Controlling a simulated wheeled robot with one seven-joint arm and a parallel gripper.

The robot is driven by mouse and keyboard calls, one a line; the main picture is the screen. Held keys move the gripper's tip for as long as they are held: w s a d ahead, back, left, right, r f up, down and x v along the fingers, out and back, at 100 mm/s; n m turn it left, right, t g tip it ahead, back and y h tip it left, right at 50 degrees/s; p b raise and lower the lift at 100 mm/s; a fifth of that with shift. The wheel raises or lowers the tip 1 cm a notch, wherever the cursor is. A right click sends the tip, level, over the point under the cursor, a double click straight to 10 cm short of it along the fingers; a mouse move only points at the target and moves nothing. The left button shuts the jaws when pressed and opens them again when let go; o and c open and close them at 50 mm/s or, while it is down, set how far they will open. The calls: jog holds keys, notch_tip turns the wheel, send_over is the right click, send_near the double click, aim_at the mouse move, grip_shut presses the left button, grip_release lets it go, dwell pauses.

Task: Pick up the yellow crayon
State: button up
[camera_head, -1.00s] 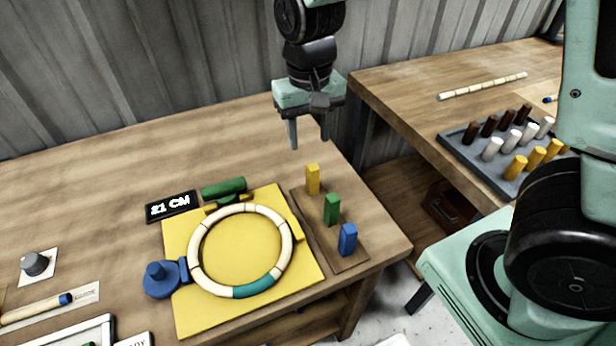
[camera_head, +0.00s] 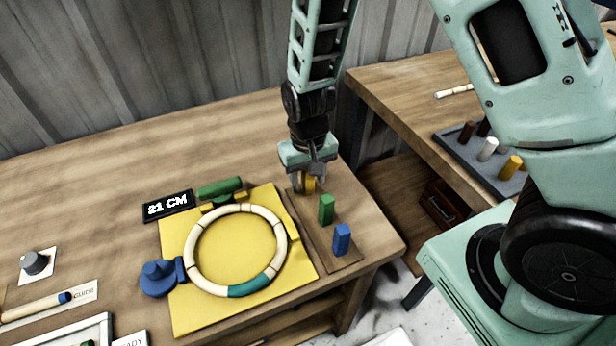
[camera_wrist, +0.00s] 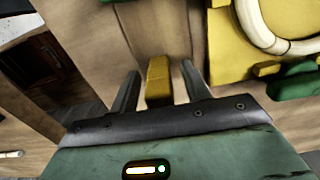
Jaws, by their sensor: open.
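The yellow crayon (camera_head: 309,184) is a small upright block at the back end of a brown strip (camera_head: 343,262) on the table. It also shows in the wrist view (camera_wrist: 159,80), between the two fingers. My gripper (camera_head: 309,186) is open and lowered around the crayon, with one finger on each side. In the wrist view my gripper (camera_wrist: 159,90) shows a gap between each finger and the crayon. The crayon's lower part is partly hidden by the fingers in the head view.
A green block (camera_head: 326,210) and a blue block (camera_head: 341,240) stand on the same strip, nearer the front. A yellow board (camera_head: 190,318) with a segmented ring (camera_head: 190,262) lies to the left. A second table (camera_head: 400,105) with a peg rack (camera_head: 470,160) is at right.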

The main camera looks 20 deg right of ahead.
jog(key=shift+f, duration=0.35)
jog(key=shift+c, duration=0.4)
grip_shut()
jog(key=shift+r, duration=0.1)
notch_tip(320, 180, up, 10)
jog(key=shift+f+b, duration=0.1)
jog(key=shift+b, duration=0.25)
